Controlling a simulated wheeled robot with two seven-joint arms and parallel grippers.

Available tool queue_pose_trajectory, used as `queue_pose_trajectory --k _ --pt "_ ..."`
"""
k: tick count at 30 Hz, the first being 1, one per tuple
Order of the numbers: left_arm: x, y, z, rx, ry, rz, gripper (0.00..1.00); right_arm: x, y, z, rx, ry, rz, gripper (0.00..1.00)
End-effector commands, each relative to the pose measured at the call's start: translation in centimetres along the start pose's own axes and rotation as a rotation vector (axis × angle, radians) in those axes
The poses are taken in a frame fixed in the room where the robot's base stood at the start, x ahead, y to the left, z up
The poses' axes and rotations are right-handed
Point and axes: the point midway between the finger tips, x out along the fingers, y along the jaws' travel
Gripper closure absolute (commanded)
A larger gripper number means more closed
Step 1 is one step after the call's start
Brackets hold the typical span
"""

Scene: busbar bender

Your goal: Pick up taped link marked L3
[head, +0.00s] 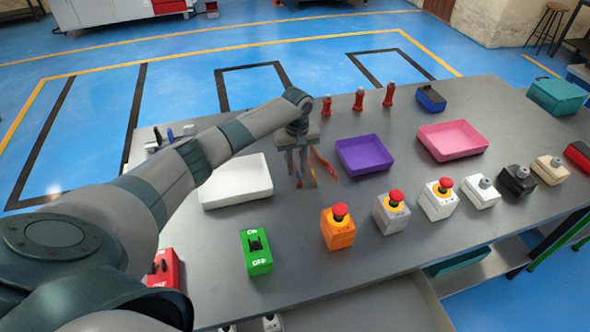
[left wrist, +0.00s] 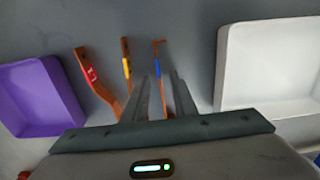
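Three bent copper links lie side by side on the grey table between the white and purple trays. In the left wrist view one has red tape (left wrist: 90,74), one yellow tape (left wrist: 127,68) and one blue tape (left wrist: 157,68). I cannot read any L3 mark on them. My left gripper (head: 298,177) points down over the links in the head view. In the left wrist view its two fingers (left wrist: 160,76) are apart, with the blue-taped link showing between them. The gripper partly hides the links' lower ends. My right gripper is not in view.
The white tray (head: 236,197) is left of the gripper and the purple tray (head: 364,168) right of it. A pink tray (head: 452,153) lies farther right. A green switch box (head: 257,262) and an orange button box (head: 338,240) stand in front; red bottles (head: 359,100) stand behind.

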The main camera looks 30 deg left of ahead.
Motion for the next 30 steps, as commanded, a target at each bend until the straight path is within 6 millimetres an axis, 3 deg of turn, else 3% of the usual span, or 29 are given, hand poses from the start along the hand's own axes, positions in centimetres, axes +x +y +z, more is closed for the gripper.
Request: queue_pose_trajectory --k 1,3,4,19,28,30 --pt "0.0 0.0 0.0 0.000 0.000 0.000 0.82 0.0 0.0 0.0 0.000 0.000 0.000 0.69" --pt "0.0 0.0 0.0 0.000 0.000 0.000 0.99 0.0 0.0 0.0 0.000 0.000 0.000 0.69" --pt "0.0 0.0 0.0 0.000 0.000 0.000 1.00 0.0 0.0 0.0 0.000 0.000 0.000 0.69" --pt "-0.5 0.0 -0.1 0.000 0.000 0.001 1.00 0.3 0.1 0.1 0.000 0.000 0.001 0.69" --pt "-4.2 0.1 -0.1 0.000 0.002 0.006 1.00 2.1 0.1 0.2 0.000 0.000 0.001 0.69" --pt "-4.6 0.4 1.2 0.004 0.000 0.004 1.00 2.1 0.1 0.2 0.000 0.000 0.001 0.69"
